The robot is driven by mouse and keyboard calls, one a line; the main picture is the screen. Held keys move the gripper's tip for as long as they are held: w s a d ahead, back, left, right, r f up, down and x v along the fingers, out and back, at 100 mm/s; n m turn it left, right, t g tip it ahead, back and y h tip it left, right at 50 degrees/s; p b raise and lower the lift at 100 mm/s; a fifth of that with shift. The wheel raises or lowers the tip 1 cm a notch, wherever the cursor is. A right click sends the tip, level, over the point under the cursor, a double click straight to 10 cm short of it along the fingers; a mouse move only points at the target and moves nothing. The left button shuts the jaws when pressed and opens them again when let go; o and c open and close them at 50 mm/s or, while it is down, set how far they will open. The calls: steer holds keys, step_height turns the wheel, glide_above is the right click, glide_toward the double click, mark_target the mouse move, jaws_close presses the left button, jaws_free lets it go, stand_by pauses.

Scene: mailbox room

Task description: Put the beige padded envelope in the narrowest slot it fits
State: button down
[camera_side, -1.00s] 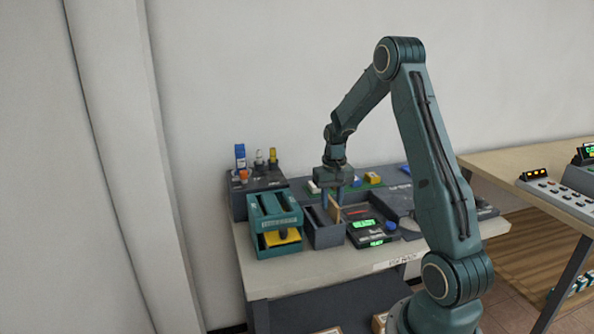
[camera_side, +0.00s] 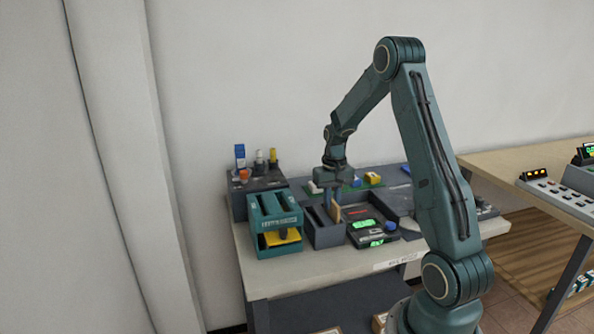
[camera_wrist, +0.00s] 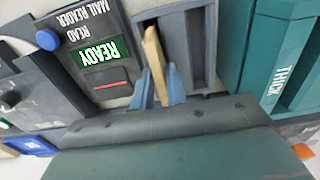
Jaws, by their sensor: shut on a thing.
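My gripper (camera_wrist: 158,92) is shut on the beige padded envelope (camera_wrist: 153,58), a thin tan slab held on edge between the blue fingers. In the side view my gripper (camera_side: 333,198) is over the grey slotted box, and the envelope (camera_side: 336,212) stands upright at its right side. In the wrist view the envelope overlaps the left slot of the grey box (camera_wrist: 188,50); how deep it sits is hidden. A teal slotted holder (camera_side: 262,225) stands left of the grey box. It shows at the right of the wrist view, labelled THICK (camera_wrist: 268,60).
The mail reader (camera_side: 364,235), its screen reading READY (camera_wrist: 98,52), stands close right of the grey box in the side view. A dark rack with small bottles (camera_side: 258,182) is behind the teal holder. Small coloured blocks (camera_side: 372,179) lie behind my gripper.

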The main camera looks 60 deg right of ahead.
steer(key=shift+r, duration=0.15)
steer(key=shift+r, duration=2.05)
steer(key=shift+r, duration=0.5)
step_height(320, 180, up, 14)
steer(key=w+a+f, duration=0.2)
steer(key=w+a, duration=1.2)
steer(key=w, duration=0.2)
steer(key=shift+s+d+f, duration=0.15)
steer(key=shift+f, duration=0.85)
steer(key=shift+s+d+f, duration=0.1)
steer(key=shift+d+f, duration=0.05)
steer(key=shift+f, duration=0.85)
steer(key=shift+f, duration=0.1)
steer(key=shift+f, duration=2)
